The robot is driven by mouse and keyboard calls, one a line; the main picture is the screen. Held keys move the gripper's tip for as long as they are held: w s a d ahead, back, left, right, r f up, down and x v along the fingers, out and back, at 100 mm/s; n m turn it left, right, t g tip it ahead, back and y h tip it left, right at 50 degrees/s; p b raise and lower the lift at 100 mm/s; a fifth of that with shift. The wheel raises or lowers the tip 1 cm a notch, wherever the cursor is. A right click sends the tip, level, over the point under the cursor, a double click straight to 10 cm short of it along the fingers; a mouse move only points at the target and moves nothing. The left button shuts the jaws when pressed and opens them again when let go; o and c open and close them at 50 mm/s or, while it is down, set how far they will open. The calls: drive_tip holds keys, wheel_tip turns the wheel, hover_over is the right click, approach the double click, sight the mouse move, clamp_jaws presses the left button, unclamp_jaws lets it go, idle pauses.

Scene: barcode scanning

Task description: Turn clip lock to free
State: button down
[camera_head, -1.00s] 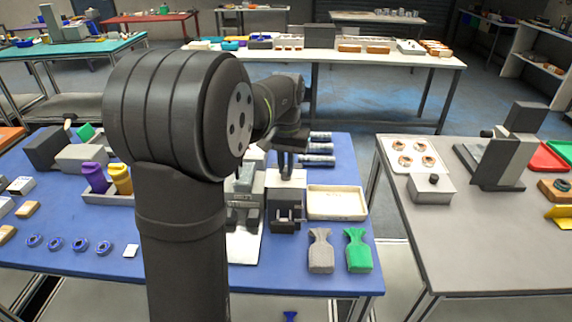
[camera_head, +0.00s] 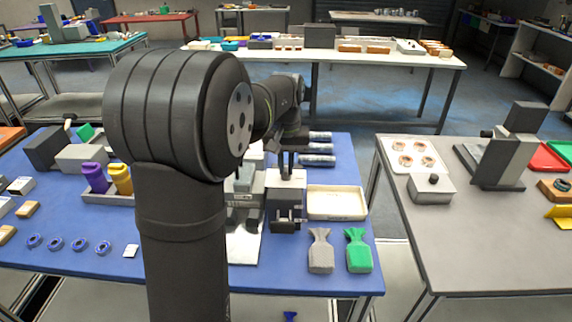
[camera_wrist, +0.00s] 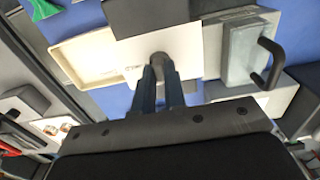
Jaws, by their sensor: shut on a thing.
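My gripper (camera_head: 286,172) points down over a clip device on the blue table, right of my arm's big joint. The device has a white top plate and a dark front block (camera_head: 285,197) with a black clip part (camera_head: 286,218) at its front. In the wrist view my gripper's fingers (camera_wrist: 161,82) are close together on a small grey round knob (camera_wrist: 160,58) that stands on the white plate (camera_wrist: 190,52). I take this knob to be the clip lock. The fingers cover much of it, so its turn position cannot be read.
A cream tray (camera_head: 336,203) lies right of the device. A grey bag-shaped piece (camera_head: 320,252) and a green one (camera_head: 358,252) lie in front. A grey machine (camera_head: 244,185) stands close on the left. Dark cylinders (camera_head: 318,148) lie behind.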

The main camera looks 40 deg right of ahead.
sight(286, 169)
drive_tip(key=c, duration=1.5)
unclamp_jaws()
wheel_tip(286, 169, up, 18)
drive_tip(key=shift+f, duration=0.25)
wheel_tip(286, 169, down, 18)
drive_tip(key=shift+r, duration=0.2)
drive_tip(key=shift+r, duration=0.1)
